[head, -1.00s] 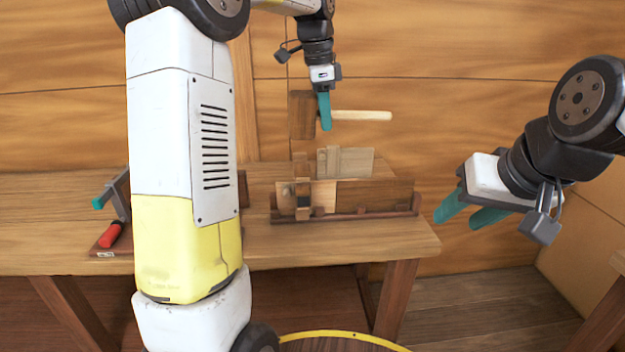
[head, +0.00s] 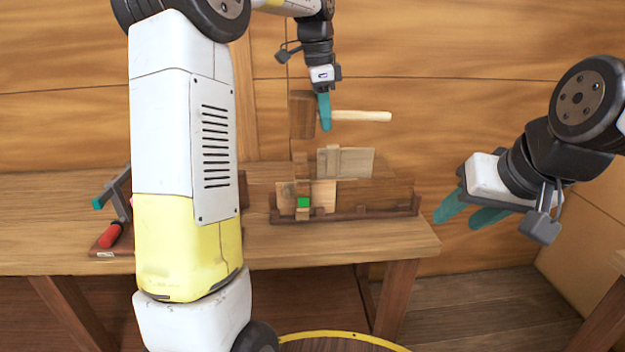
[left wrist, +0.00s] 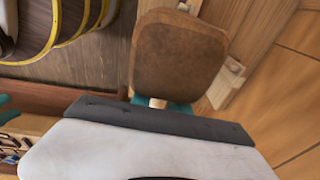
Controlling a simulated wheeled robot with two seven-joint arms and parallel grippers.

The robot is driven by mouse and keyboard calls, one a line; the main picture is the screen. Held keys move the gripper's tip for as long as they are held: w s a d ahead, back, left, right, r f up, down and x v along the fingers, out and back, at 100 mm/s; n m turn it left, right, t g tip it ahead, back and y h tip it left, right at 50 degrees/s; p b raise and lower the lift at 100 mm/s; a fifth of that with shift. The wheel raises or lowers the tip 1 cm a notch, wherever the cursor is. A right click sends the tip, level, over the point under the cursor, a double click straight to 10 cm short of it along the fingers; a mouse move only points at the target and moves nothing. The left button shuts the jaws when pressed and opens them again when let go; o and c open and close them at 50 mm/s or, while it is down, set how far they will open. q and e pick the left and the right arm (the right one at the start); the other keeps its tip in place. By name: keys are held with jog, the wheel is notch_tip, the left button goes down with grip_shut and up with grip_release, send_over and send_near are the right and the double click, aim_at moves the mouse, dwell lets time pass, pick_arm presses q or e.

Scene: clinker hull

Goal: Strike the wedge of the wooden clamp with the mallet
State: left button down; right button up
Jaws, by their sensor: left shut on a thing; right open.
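My left gripper (head: 325,111) is shut on the pale handle (head: 365,116) of the mallet, close to its head. The brown mallet head (head: 301,115) hangs above the bench, over the clamp in the picture and apart from it. The mallet head also fills the middle of the left wrist view (left wrist: 178,55). The wooden clamp (head: 301,170) stands upright at the left end of the plank assembly, with a green patch (head: 304,202) on its front. I cannot clearly tell its wedge from its other parts. My right gripper (head: 465,211) is open and empty, right of the bench.
The plank assembly (head: 375,195) sits in a dark low rail (head: 370,214) on the wooden bench (head: 400,236). A red-handled tool (head: 110,236) lies at the bench's left, partly behind my left arm. Bare bench top shows in front of the rail.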

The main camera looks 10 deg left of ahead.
pick_arm(q)
jog(key=shift+r, duration=0.15)
jog(key=shift+r, duration=3.05)
